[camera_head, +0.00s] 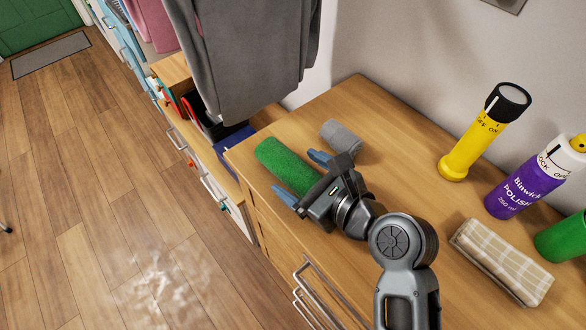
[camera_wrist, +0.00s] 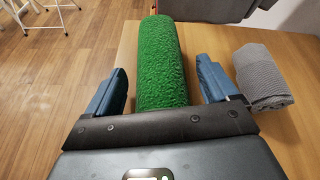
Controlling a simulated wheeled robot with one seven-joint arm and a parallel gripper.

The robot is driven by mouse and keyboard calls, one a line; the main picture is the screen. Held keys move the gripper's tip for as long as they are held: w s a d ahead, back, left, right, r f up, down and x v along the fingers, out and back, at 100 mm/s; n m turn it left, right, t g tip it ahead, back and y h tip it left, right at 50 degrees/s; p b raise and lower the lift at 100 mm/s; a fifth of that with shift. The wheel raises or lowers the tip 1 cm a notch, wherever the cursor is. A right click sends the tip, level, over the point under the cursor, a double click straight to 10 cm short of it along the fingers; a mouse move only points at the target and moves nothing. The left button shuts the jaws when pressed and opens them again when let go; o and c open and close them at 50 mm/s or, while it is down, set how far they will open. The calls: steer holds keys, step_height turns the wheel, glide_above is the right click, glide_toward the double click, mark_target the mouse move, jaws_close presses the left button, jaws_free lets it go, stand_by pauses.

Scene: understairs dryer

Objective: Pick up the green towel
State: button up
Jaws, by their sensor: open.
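The green towel (camera_head: 285,163) is rolled up and lies on the wooden dresser top near its left front edge. In the wrist view the green towel (camera_wrist: 159,65) runs away from me between the two blue fingers. My gripper (camera_head: 302,178) is open, with one finger on each side of the near part of the roll. In the wrist view my gripper (camera_wrist: 160,82) shows a gap between each finger and the towel. The near end of the towel is hidden behind the gripper body. I cannot tell how high the fingers are above the dresser top.
A rolled grey towel (camera_head: 342,138) lies close to the right finger. Grey cloth (camera_head: 245,50) hangs behind. The dresser edge drops off at left.

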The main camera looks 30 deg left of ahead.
steer(key=c, duration=1.1)
steer(key=shift+c, duration=0.2)
steer(key=shift+r, duration=0.1)
